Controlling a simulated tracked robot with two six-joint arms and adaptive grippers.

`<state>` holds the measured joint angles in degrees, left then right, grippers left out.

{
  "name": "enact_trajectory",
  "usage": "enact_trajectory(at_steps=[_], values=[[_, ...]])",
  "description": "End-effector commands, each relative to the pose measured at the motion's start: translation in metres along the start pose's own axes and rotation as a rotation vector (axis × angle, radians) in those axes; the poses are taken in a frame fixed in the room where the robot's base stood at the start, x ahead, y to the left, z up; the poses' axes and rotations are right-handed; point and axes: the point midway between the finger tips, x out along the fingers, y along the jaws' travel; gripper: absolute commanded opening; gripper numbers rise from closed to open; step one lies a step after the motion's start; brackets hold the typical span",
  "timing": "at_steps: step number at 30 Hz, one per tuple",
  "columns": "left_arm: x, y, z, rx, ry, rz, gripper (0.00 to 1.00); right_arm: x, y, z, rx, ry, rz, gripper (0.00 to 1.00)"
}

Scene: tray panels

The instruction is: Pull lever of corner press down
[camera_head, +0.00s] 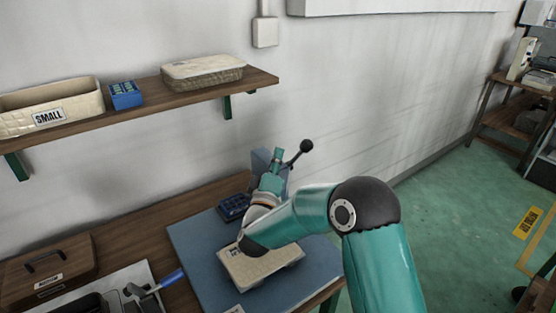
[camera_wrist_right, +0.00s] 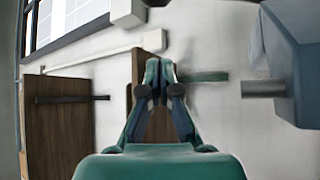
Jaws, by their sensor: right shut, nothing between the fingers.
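The corner press is a blue-grey block (camera_head: 260,160) at the back of the work table, partly hidden by my right arm. Its lever slants up to the right and ends in a black ball knob (camera_head: 306,146). My right gripper (camera_head: 278,152) is in front of the press, beside the lever in the picture. In the right wrist view my right gripper (camera_wrist_right: 160,72) is shut with nothing between its fingertips. There the blue-grey press body (camera_wrist_right: 302,60) is at the right, with a grey rod (camera_wrist_right: 262,88) pointing toward the gripper; a gap shows between them. My left gripper is not in view.
A blue mat (camera_head: 200,250) carries a cream tray panel (camera_head: 255,272) below my right arm and a dark blue box (camera_head: 233,207). A wooden shelf (camera_head: 150,101) with baskets is on the wall. A wooden box (camera_head: 45,270) stands at left. Floor is open at right.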

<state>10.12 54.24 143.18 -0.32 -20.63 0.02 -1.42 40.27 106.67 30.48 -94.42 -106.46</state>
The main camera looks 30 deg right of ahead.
Motion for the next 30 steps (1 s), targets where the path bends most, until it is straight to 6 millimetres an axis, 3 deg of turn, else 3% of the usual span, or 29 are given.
enact_trajectory(at_steps=[3,11,19,30], values=[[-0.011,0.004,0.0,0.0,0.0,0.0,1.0,0.026,0.003,0.0,-0.001,-0.003,0.002,0.0],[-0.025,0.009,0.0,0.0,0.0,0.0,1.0,0.073,0.003,0.001,-0.001,-0.004,0.003,0.0],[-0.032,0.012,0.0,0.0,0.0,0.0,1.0,0.058,0.001,0.033,-0.002,-0.002,-0.001,0.0],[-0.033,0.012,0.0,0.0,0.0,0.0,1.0,0.055,0.0,0.039,0.0,-0.001,0.0,0.0]])
